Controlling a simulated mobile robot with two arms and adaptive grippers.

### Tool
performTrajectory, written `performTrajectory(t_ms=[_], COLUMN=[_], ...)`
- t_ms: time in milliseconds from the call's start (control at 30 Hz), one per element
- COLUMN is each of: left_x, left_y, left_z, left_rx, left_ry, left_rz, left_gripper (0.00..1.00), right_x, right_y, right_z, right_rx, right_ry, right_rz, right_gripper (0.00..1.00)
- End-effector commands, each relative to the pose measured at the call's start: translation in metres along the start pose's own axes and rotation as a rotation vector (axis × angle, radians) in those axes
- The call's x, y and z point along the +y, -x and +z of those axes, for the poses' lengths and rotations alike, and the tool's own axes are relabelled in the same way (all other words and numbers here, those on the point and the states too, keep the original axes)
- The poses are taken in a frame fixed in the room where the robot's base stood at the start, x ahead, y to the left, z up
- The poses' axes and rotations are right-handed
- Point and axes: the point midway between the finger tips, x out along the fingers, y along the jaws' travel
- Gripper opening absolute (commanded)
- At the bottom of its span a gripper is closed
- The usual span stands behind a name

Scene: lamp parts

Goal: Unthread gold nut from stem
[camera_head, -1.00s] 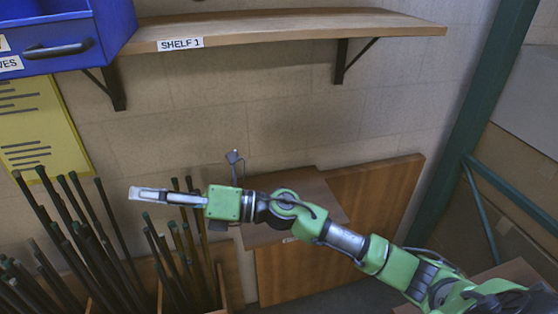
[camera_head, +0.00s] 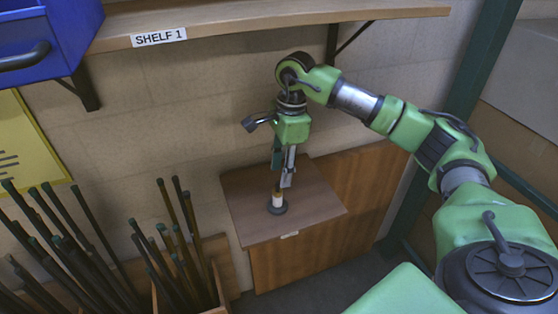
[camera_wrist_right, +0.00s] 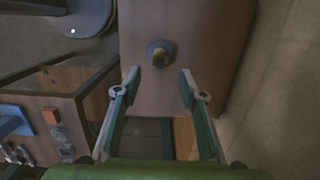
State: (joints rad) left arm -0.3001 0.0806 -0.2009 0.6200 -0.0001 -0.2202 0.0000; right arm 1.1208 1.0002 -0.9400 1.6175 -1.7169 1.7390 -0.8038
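A short pale stem (camera_head: 277,200) stands upright on a round grey base (camera_head: 278,211) on top of a small wooden cabinet. A gold-coloured spot at its top, which looks like the gold nut (camera_wrist_right: 158,58), shows in the right wrist view; its threads are too small to make out. My right gripper (camera_head: 281,174) points down just above the stem in the head view. In the right wrist view the right gripper (camera_wrist_right: 160,84) has its two fingers spread apart, with nothing between them and the stem beyond the tips. My left gripper is in neither view.
The wooden cabinet top (camera_head: 244,213) is otherwise clear. Dark rods (camera_head: 160,245) stand in a bin at its left. A green post (camera_head: 470,85) stands at the right.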

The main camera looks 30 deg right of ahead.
Motion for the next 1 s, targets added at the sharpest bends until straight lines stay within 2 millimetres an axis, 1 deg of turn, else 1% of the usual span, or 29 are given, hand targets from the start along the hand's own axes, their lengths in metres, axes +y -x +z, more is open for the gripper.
performTrajectory(t_ms=[33,200,300,400,500,733,767,800,867,900,967,1000], left_x=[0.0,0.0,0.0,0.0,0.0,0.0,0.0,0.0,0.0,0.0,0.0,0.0], left_y=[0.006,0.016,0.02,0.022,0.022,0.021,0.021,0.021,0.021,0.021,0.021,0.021], left_z=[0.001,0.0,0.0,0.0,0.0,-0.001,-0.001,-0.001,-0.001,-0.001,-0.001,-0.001], left_rx=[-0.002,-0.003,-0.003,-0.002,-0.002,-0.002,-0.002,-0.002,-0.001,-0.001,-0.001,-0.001], left_ry=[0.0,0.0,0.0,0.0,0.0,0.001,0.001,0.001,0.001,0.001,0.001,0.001], left_rz=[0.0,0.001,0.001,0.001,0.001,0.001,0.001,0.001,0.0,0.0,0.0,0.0], left_gripper=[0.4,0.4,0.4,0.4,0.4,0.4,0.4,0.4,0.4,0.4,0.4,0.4], right_x=[0.002,0.002,0.001,0.001,0.001,0.0,0.0,0.0,0.0,0.0,0.0,0.0], right_y=[-0.006,-0.032,-0.044,-0.052,-0.056,-0.057,-0.057,-0.057,-0.057,-0.057,-0.056,-0.056], right_z=[0.0,0.001,0.002,0.002,0.001,0.002,0.002,0.002,0.002,0.002,0.002,0.002], right_rx=[0.001,0.0,-0.002,-0.002,-0.002,-0.003,-0.003,-0.003,-0.004,-0.004,-0.004,-0.004], right_ry=[0.0,0.001,0.001,0.001,0.002,0.001,0.001,0.001,0.001,0.001,0.001,0.001], right_rz=[0.004,0.005,0.004,0.002,0.001,0.0,0.0,0.0,0.0,0.0,0.0,0.0], right_gripper=[0.38,0.38,0.38,0.38,0.38,0.38,0.3,0.2,0.04,0.0,0.0,0.13])
